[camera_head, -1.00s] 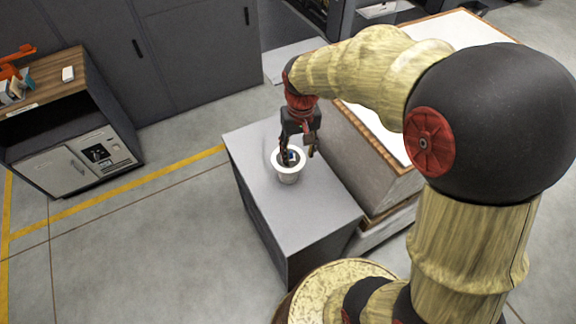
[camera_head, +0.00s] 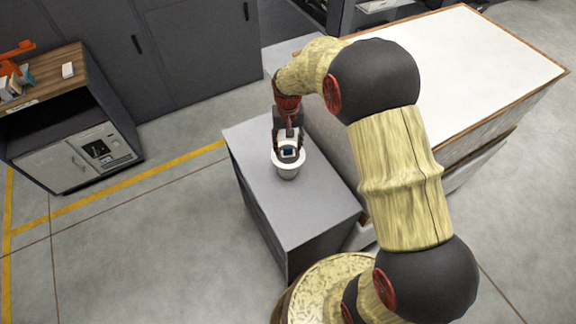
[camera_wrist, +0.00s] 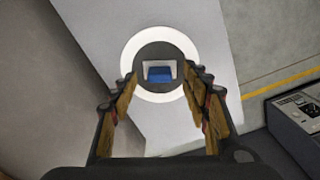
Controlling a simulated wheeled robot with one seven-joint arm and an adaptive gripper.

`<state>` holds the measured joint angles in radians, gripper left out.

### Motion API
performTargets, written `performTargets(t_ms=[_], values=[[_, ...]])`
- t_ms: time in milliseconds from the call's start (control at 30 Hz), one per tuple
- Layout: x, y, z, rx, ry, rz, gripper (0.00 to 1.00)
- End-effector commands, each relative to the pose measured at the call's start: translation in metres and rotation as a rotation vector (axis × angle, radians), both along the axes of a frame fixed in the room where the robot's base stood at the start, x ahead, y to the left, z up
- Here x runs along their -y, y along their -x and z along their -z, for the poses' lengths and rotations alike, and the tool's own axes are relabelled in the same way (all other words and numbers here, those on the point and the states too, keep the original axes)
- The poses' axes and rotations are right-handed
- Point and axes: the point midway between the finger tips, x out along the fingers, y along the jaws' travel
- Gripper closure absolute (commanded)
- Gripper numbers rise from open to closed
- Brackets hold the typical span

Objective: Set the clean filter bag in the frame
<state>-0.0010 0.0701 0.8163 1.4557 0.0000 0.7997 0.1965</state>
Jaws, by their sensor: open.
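A white round-rimmed vessel (camera_head: 287,172), tapering like a bucket, stands upright on the grey cabinet top. In the wrist view its broad white ring (camera_wrist: 130,60) surrounds a dark grey inside. A small white and blue piece (camera_wrist: 159,73) shows in the middle; it also shows in the head view (camera_head: 288,153). I cannot tell which of these is the clean filter bag or the frame. My gripper (camera_head: 288,150) is above the vessel, pointing down. In the wrist view its fingers (camera_wrist: 160,88) are apart, either side of the piece, with nothing visibly held.
The grey cabinet (camera_head: 315,205) has bare top in front of the vessel. A large white-topped table (camera_head: 450,60) adjoins it on the right. A wood-topped unit (camera_head: 75,125) stands at the left. Dark cupboards (camera_head: 185,55) line the back. The floor at left is clear.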

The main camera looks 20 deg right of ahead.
Motion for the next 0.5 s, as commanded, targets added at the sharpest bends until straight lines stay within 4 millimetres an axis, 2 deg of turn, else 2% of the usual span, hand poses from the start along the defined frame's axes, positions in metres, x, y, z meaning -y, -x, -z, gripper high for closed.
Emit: performTargets(t_ms=[33, 167, 400, 500], values=[[0.000, 0.001, 0.010, -0.002, 0.000, 0.000, 0.53], [0.000, 0.000, 0.024, -0.001, 0.000, 0.000, 0.53], [0.000, 0.000, 0.024, 0.000, 0.000, -0.001, 0.54], [0.000, 0.000, 0.024, 0.000, 0.000, -0.001, 0.59]])
